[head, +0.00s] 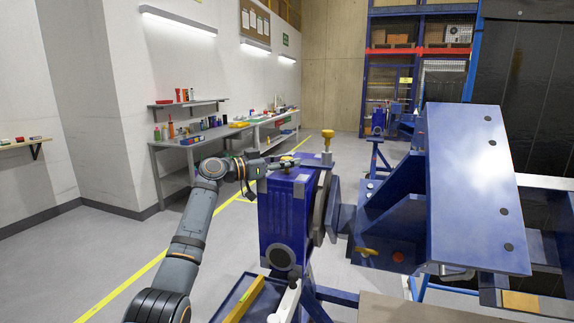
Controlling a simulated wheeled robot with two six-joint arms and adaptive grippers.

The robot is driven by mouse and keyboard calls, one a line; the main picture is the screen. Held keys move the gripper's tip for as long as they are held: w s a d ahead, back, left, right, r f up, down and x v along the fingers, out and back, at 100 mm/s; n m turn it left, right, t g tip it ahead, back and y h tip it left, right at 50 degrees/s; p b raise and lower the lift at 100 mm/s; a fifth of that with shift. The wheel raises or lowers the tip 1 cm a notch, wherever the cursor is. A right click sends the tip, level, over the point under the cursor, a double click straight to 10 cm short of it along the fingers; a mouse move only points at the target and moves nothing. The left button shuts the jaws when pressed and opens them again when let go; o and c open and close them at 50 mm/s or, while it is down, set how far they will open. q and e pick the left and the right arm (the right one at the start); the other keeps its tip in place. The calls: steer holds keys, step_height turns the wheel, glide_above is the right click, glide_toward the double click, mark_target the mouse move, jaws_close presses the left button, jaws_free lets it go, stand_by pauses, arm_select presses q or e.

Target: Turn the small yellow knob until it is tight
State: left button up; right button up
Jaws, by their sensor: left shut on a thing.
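The rotary jig has a blue gearbox housing (287,215) on a stand in the middle of the head view. A small yellow knob (287,158) shows at the top of the housing. My left gripper (284,163) reaches in from the left above the housing and is shut on this small yellow knob; the fingers partly hide it. A larger yellow knob (327,134) stands upright on a post just to the right, apart from the gripper. My right gripper is not in view.
A big blue tilted plate (473,185) of the jig fills the right. A yellow handle (369,252) sticks out below its bracket. A blue tray (233,299) with a yellow bar is low in front. A workbench (177,143) stands along the left wall. The floor at left is clear.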

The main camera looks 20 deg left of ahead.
arm_select(q)
steer(key=shift+f, duration=0.1)
steer(key=o, duration=1.1)
steer(key=shift+o, duration=0.2)
steer(key=shift+a, duration=0.1)
steer(key=v, duration=1.2)
